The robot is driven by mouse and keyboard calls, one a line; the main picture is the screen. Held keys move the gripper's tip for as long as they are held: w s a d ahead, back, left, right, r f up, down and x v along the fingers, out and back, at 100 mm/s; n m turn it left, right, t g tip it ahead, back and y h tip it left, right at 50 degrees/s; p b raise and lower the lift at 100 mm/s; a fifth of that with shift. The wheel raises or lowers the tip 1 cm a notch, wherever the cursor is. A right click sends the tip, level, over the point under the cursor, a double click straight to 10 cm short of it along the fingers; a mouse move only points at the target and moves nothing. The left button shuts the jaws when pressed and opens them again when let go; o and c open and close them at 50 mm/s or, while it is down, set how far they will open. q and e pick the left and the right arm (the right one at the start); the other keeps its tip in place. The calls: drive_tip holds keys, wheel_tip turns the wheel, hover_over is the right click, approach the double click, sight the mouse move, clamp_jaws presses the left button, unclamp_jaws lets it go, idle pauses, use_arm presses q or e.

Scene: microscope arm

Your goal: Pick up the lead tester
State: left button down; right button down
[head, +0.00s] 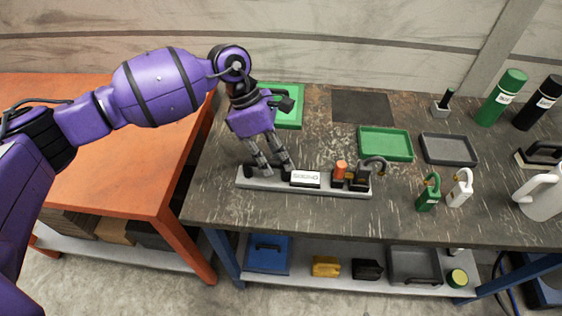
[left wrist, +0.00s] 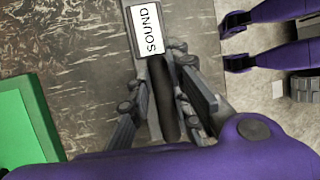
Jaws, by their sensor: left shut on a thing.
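The lead tester (head: 325,190), by its look, is a long light-grey bar at the front left of the dark bench. It carries a white label reading SOUND (head: 305,179), an orange cap (head: 340,170) and dark fittings at its right end. My left gripper (head: 268,172) comes down over its left part, with the fingers shut on a dark rounded piece there. In the left wrist view this dark piece (left wrist: 165,100) lies between the fingers, in line with the label (left wrist: 147,30). I cannot tell whether the bar is off the bench. My right gripper is not in view.
Behind it are a green tray (head: 385,144), a grey tray (head: 448,149) and a green box (head: 288,112). A green padlock-like item (head: 429,193) and a white one (head: 460,188) stand to the right, near bottles. An orange table (head: 110,170) is at left.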

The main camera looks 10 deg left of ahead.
use_arm(q)
drive_tip(key=shift+r, duration=0.85)
drive_tip(key=s+d+r+b, duration=0.1)
drive_tip(key=s+r, duration=1)
drive_tip(key=s, duration=0.3)
drive_tip(key=shift+d, duration=0.3)
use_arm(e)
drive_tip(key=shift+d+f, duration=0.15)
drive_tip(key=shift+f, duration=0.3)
use_arm(q)
drive_tip(key=shift+w, duration=0.1)
